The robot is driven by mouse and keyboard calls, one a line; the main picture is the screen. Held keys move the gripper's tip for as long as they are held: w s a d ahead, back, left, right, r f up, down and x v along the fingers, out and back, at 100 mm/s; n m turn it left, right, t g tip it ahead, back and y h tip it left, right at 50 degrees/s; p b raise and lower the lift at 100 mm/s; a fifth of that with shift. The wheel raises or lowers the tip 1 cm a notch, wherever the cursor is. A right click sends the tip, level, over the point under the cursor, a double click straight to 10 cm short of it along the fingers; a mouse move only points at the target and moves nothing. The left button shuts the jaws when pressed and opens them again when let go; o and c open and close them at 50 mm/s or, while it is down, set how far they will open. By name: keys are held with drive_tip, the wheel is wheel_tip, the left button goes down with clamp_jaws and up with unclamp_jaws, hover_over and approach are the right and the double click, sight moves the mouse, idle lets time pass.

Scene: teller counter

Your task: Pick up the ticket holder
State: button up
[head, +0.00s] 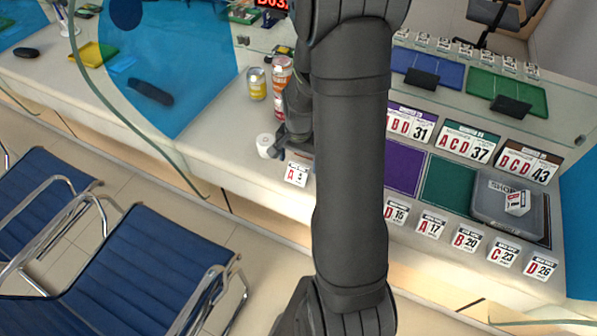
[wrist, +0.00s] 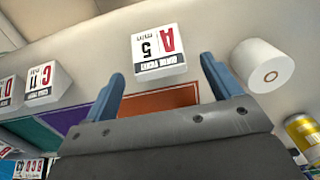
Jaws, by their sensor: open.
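A small white ticket holder (wrist: 160,50) with a red A and a black 5 stands on the counter, upside down in the wrist view. In the head view the ticket holder (head: 297,174) stands near the counter's front edge, left of my arm. My gripper (wrist: 162,70) is open and empty, its two blue fingers pointing towards the ticket holder. The holder appears just beyond the fingertips, roughly between them; I cannot tell the exact gap. In the head view my gripper (head: 277,150) is partly hidden by my arm.
A white paper roll (wrist: 262,66) stands close beside one finger. A yellow can (head: 256,84) and an orange can (head: 281,76) stand behind. Similar ticket holders (head: 465,240) line the right front edge, before a grey case (head: 490,205). Blue chairs (head: 140,255) stand below.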

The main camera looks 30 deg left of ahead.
sight(299, 165)
wheel_tip(299, 165, down, 4)
drive_tip(key=shift+w+f, duration=0.1)
drive_tip(key=c, duration=1.1)
drive_tip(key=shift+r, duration=0.55)
drive_tip(key=r, duration=0.3)
drive_tip(key=shift+d+r, duration=0.25)
drive_tip(key=shift+r, duration=0.05)
drive_tip(key=d+r, duration=0.2)
drive_tip(key=d, duration=0.1)
drive_tip(key=d+r, duration=0.2)
drive_tip(key=d, duration=0.2)
drive_tip(key=d+r, duration=0.2)
drive_tip(key=d, duration=0.2)
drive_tip(key=shift+w+d+r, duration=0.1)
drive_tip(key=shift+w+r, duration=0.1)
drive_tip(key=shift+w, duration=0.1)
